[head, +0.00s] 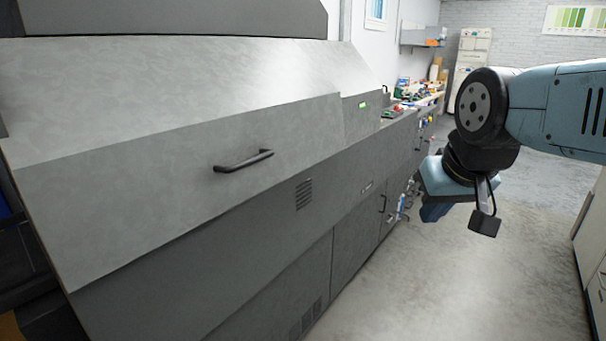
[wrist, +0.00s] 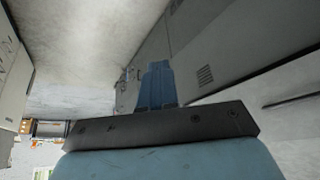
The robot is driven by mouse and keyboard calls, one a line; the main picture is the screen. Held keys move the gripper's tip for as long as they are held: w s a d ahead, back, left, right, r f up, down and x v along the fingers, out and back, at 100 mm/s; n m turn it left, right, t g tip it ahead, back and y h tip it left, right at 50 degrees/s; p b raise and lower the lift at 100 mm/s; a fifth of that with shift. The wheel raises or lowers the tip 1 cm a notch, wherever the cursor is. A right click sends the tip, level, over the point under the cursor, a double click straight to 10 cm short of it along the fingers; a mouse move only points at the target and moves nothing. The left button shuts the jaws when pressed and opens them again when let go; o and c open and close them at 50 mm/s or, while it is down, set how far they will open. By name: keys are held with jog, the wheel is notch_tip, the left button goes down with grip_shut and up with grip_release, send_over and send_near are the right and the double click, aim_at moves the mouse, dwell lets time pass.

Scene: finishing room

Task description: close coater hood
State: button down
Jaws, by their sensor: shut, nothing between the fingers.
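The coater is a long grey machine along the left of the head view. Its hood (head: 190,110) is a broad sloping grey panel with a black bar handle (head: 245,161) on its front face. The hood's lower edge lies along the lower body (head: 270,235), with no clear gap showing there. My gripper (head: 435,213) hangs over the aisle to the right of the coater, apart from hood and handle. In the wrist view its blue fingers (wrist: 157,84) are together and empty. The coater's vented side (wrist: 205,75) shows beyond them, and a dark bar, probably the handle (wrist: 290,100), shows at the right.
A small green-lit panel (head: 363,104) sits beside the hood. A cluttered bench (head: 425,95) stands beyond the coater, and a pale cabinet (head: 470,55) at the back. White drawers (head: 592,240) edge the right side. The concrete floor (head: 440,290) between is clear.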

jog(key=w+a+f+g+y, duration=0.3)
jog(key=w+a+f+y, duration=0.15)
jog(key=a+y, duration=0.2)
jog(key=m+t+y, duration=0.6)
jog(key=m+t, duration=0.2)
send_near(298, 172)
jog(key=x, duration=0.7)
jog(key=shift+s, duration=0.15)
